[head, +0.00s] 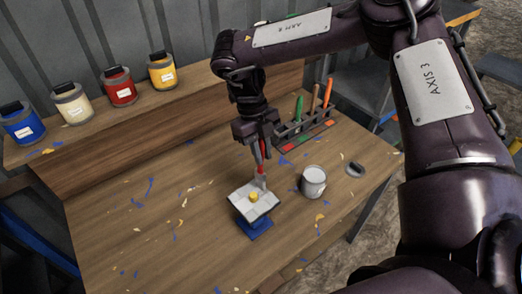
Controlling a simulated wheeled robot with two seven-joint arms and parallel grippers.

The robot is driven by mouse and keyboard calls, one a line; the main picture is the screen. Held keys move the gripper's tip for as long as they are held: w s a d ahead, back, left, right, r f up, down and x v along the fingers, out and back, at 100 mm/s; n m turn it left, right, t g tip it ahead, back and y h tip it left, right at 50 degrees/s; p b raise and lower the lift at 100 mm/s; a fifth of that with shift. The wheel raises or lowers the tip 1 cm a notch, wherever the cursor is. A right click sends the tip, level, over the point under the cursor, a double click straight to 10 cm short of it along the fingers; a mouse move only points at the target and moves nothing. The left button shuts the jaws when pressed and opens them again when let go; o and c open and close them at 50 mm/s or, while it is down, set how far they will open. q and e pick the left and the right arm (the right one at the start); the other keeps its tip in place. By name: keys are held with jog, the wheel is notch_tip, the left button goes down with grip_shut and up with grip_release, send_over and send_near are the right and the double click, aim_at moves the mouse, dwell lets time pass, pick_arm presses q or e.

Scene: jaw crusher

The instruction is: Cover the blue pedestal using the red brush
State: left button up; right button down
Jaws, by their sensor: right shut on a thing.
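The blue pedestal (257,229) stands near the front of the wooden table. A pale, tilted square plate (262,206) sits on top of it, with a small yellow lump on the plate. My right gripper (260,142) is above and behind the pedestal, shut on the red brush (262,157). The brush points down, with its bristle end close to the plate's back edge; I cannot tell whether they touch. My left gripper is not in view.
An open pale can (314,184) stands right of the pedestal, with a round lid (355,170) beside it. A rack (290,131) behind holds green and orange brushes. Several paint cans, including a red one (121,90), line the raised shelf.

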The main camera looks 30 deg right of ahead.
aim_at(262, 140)
jog(key=shift+s+d+b, duration=0.1)
jog(key=shift+s+b, duration=0.45)
jog(key=shift+b, duration=0.2)
jog(key=shift+w+p, duration=0.3)
jog(key=shift+w, duration=0.45)
dwell(0.6)
notch_tip(262, 140, up, 5)
jog(key=p, duration=0.4)
dwell(0.7)
